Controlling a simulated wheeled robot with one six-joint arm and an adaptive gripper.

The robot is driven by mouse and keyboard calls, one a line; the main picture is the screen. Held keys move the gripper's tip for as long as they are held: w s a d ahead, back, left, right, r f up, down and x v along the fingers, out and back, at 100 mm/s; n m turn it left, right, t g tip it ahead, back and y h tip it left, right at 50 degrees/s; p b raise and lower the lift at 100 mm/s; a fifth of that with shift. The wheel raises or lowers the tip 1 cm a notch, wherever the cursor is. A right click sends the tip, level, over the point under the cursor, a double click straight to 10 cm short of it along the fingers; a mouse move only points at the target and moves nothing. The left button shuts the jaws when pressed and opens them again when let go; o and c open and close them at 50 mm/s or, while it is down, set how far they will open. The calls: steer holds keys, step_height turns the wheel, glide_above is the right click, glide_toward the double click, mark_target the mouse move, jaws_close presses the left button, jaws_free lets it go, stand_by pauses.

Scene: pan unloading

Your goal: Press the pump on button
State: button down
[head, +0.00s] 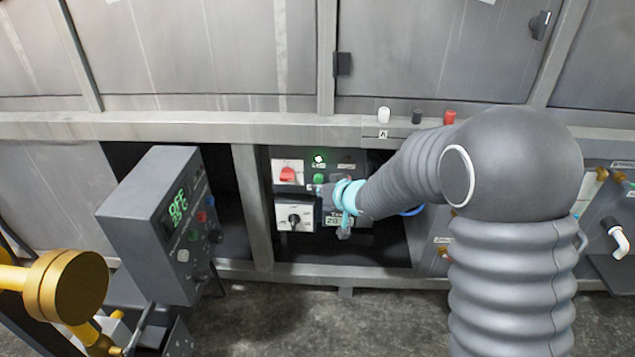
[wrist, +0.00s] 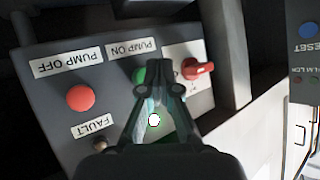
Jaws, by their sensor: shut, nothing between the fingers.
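The green pump on button (wrist: 139,75) sits on a dark panel under the PUMP ON label (wrist: 133,48) in the wrist view. It is partly hidden behind my gripper (wrist: 163,92), which is shut and empty. In the head view the green button (head: 319,178) shows just above the tips of my gripper (head: 319,190). The fingertips are close to the button, a little to its right in the wrist view; I cannot tell whether they touch it. A bright round lamp (wrist: 154,120) shows between the gripper's finger linkages.
The red pump off button (wrist: 80,97) and a FAULT lamp (wrist: 99,144) are on the same panel. A red rotary switch (wrist: 198,70) is right beside my fingers. A grey control box (head: 150,225) stands left of the panel recess, with a metal post (head: 252,205) between.

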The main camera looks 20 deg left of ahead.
steer(key=s, duration=0.2)
steer(key=s+d+b, duration=0.1)
steer(key=s, duration=0.2)
steer(key=shift+d, duration=0.1)
stand_by(0.5)
stand_by(0.5)
